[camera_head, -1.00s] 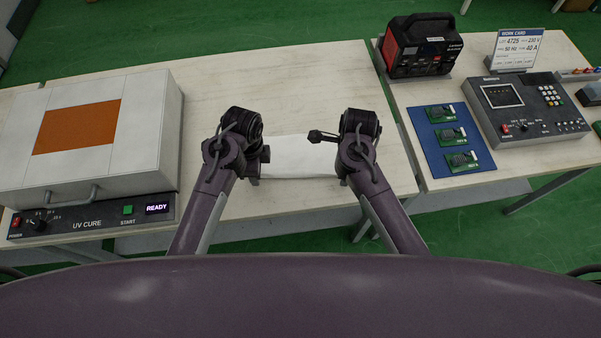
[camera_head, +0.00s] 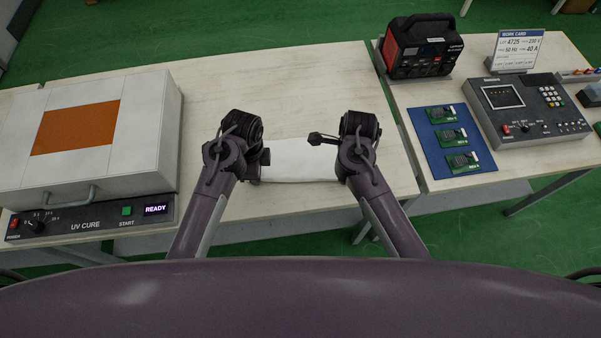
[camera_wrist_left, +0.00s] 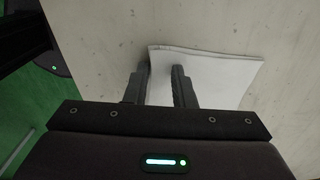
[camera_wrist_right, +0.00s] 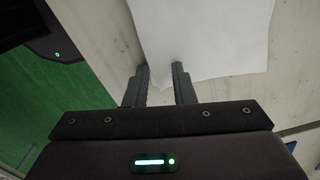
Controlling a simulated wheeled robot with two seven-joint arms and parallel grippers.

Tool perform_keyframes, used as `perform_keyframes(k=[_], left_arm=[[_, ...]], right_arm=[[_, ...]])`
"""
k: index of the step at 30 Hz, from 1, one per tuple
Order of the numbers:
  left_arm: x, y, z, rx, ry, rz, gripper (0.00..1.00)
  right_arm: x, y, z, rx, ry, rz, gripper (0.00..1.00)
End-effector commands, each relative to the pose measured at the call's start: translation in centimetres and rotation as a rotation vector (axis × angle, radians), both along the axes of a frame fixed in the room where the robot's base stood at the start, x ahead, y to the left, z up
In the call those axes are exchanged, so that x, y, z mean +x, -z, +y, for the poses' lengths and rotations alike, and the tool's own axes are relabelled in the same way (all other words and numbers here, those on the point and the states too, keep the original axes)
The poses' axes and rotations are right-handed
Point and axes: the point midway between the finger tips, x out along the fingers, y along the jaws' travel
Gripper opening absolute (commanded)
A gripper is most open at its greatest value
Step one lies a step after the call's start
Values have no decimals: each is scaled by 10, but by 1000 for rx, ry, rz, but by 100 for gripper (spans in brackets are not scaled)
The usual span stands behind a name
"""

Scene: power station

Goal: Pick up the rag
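The rag is a white, flat cloth (camera_head: 297,160) on the wooden table in front of me, between my two grippers in the head view. In the left wrist view, my left gripper (camera_wrist_left: 161,70) has its fingers apart at one end of the rag (camera_wrist_left: 215,75); one finger is over the cloth and the other by its edge. In the right wrist view, my right gripper (camera_wrist_right: 160,68) also has its fingers apart, at the near, wavy edge of the rag (camera_wrist_right: 205,35). The wrists hide the fingers in the head view, and contact is unclear.
A white UV cure box (camera_head: 150,120) with an orange panel stands on the left. On the right table are a black and red power unit (camera_head: 420,45), a blue mat (camera_head: 424,140) with green boards, a grey tester (camera_head: 540,125) and a work card (camera_head: 517,50). Table behind the rag is clear.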

Motion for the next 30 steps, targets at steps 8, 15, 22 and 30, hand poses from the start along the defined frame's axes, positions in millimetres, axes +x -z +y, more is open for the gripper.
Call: perform_keyframes(k=[8,15,22,30], left_arm=[[-1,2,0,1,0,3,4],[-1,2,0,1,0,4,0],[-1,2,0,1,0,4,0],[-1,-10,1,1,0,3,0]], right_arm=[[-2,2,0,-1,0,6,4],[-2,3,0,-1,0,6,0],[-2,3,-1,-2,0,7,0],[-2,-9,-1,-1,0,5,0]])
